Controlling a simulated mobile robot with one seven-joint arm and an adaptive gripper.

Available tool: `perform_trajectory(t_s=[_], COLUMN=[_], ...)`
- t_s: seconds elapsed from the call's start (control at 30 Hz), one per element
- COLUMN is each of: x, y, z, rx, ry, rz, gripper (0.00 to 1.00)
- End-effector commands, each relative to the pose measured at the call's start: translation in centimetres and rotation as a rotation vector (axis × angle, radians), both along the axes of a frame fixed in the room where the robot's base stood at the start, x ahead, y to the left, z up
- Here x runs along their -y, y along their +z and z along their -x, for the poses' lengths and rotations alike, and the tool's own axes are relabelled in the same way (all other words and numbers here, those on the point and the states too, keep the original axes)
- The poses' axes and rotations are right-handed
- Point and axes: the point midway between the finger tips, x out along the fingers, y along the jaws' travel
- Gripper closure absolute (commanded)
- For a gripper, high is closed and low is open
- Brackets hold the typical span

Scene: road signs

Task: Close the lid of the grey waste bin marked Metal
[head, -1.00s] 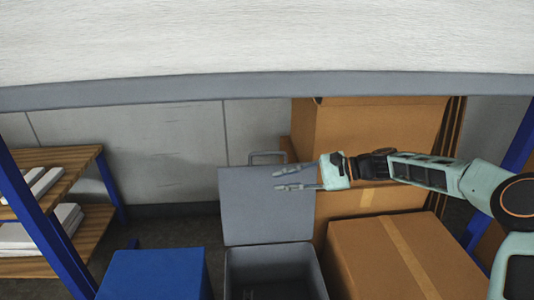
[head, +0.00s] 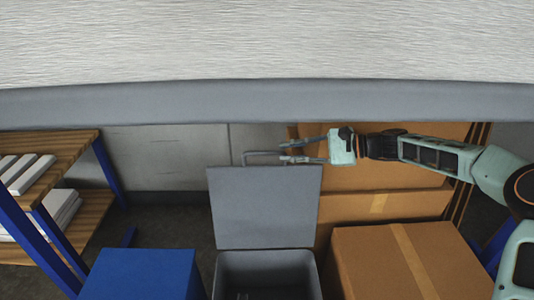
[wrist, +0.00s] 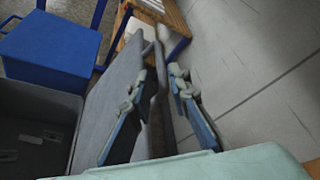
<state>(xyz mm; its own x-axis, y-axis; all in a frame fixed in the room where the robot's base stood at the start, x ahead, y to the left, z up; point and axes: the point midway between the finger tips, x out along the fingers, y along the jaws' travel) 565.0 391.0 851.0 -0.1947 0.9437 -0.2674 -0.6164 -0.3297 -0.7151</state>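The grey bin (head: 267,256) stands at the bottom middle of the head view, its box open at the top. Its lid (head: 264,208) stands raised, nearly upright, behind the box, with a bar handle (head: 247,156) on its top edge. No Metal marking is readable. My gripper (head: 294,151) is at the lid's upper right corner, near the handle, pointing left with its fingers apart. In the wrist view the open fingers (wrist: 155,80) are on either side of the handle bar (wrist: 161,88), with the lid (wrist: 106,92) to the left. I cannot tell whether they touch it.
A blue bin with a shut lid (head: 140,274) stands left of the grey bin. Cardboard boxes (head: 408,262) fill the right side, below and behind my arm. A wooden shelf with blue posts (head: 80,143) is at the left. A grey-edged board (head: 270,103) crosses above.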

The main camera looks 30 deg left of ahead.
Motion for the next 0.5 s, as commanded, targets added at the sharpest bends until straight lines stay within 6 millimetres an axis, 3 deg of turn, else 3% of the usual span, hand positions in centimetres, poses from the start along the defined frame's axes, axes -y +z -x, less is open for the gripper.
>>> perform_trajectory(t_s=[0.2,0.5], x=[-4.1,-7.0], y=[-1.4,-2.0], z=[0.9,1.4], rx=[-0.002,0.000], ry=[0.003,-0.001], rz=[-0.001,0.000], gripper=[0.83,0.83])
